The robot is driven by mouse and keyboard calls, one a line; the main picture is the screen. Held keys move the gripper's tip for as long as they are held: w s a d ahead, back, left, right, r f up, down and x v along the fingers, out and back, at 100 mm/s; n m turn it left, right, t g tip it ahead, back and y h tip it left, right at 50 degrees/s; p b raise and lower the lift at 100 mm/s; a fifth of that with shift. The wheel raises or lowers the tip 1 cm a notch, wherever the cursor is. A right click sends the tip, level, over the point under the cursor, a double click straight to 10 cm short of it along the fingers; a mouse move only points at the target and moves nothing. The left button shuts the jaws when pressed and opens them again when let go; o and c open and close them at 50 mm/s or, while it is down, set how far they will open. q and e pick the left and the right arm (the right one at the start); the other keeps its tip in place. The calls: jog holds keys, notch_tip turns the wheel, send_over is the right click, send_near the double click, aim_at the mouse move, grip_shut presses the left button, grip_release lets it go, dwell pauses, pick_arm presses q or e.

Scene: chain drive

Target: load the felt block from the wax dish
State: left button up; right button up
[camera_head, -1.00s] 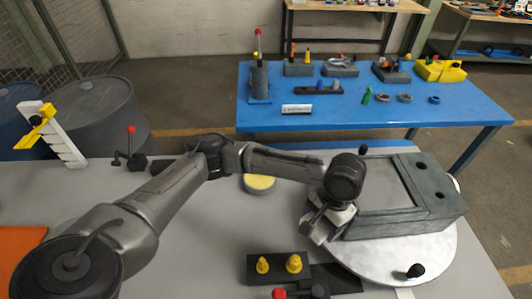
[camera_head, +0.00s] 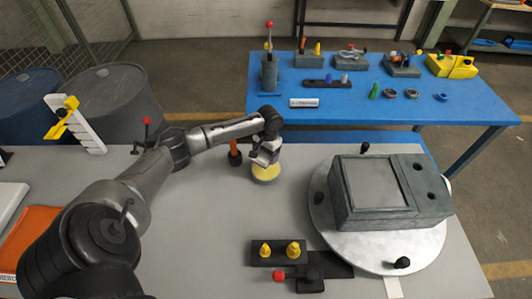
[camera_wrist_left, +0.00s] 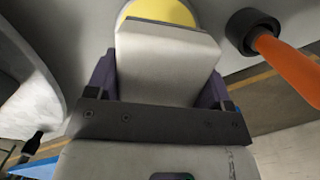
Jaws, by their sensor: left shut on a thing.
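The wax dish (camera_head: 265,175), a low round dish with a yellow top, stands on the grey bench. It also shows at the top of the left wrist view (camera_wrist_left: 160,10). My left gripper (camera_head: 264,157) is right at the dish, pointing down. It is shut on the felt block (camera_wrist_left: 165,62), a pale grey block between two dark purple fingers. The block overlaps the dish in the left wrist view; I cannot tell whether it touches the wax. My right gripper is not in view.
An orange-handled tool (camera_head: 235,155) stands close left of the dish. A grey housing (camera_head: 395,212) sits on a round metal turntable (camera_head: 325,235) at the right. A black block with yellow pegs (camera_head: 279,252) lies in front. The bench between dish and pegs is clear.

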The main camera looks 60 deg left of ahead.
pick_arm(q)
jog(key=shift+w+m, duration=0.15)
jog(key=shift+m, duration=0.45)
jog(key=shift+f, duration=0.2)
notch_tip(320, 180, down, 2)
jog(key=b, duration=0.2)
jog(key=shift+b, duration=0.4)
notch_tip(320, 180, down, 4)
jog(key=b, duration=0.4)
jog(key=shift+r, duration=0.15)
jog(key=shift+f, duration=0.45)
dwell(0.4)
dwell(0.7)
jog(key=shift+f, duration=0.1)
dwell(0.7)
jog(key=shift+f+p, duration=0.1)
jog(key=shift+p, duration=0.25)
dwell(0.8)
